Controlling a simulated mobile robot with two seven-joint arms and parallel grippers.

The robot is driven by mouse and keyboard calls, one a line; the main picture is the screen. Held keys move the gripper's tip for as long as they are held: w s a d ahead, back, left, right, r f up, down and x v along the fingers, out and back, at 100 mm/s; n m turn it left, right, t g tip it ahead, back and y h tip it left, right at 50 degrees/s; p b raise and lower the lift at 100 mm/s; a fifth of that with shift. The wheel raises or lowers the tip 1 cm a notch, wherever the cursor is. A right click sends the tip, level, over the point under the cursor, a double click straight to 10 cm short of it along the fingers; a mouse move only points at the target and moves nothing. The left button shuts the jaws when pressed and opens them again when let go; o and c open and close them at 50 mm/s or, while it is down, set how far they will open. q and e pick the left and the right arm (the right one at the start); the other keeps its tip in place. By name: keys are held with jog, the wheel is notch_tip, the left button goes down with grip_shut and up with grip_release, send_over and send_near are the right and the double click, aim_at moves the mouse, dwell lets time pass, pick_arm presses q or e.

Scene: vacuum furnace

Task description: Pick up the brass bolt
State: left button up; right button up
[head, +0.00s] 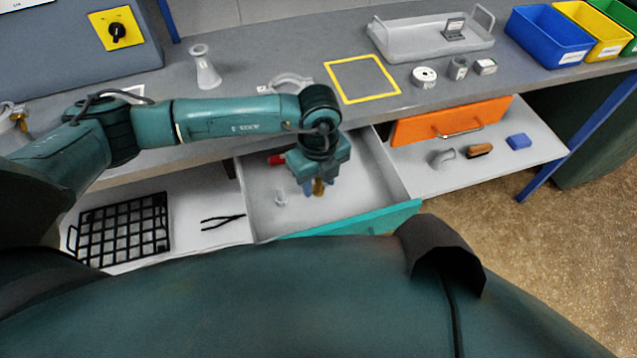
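The brass bolt (319,187) shows as a small brass-coloured piece right at the fingertips of my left gripper (316,188), partly hidden by them. The gripper points down into the open drawer (365,202) with the teal front. The bluish fingertips appear to lie on either side of the bolt. I cannot tell whether they grip it or whether it touches the drawer floor. My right gripper is not in view.
In the drawer are a red piece (276,160) and a small clear piece (281,198). The drawer walls stand close around the gripper. Left are a black grid rack (122,228) and black tweezers (222,221). An orange drawer front (450,122) stands at right.

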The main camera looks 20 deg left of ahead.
pick_arm(q)
jog(key=shift+c, duration=0.3)
grip_shut()
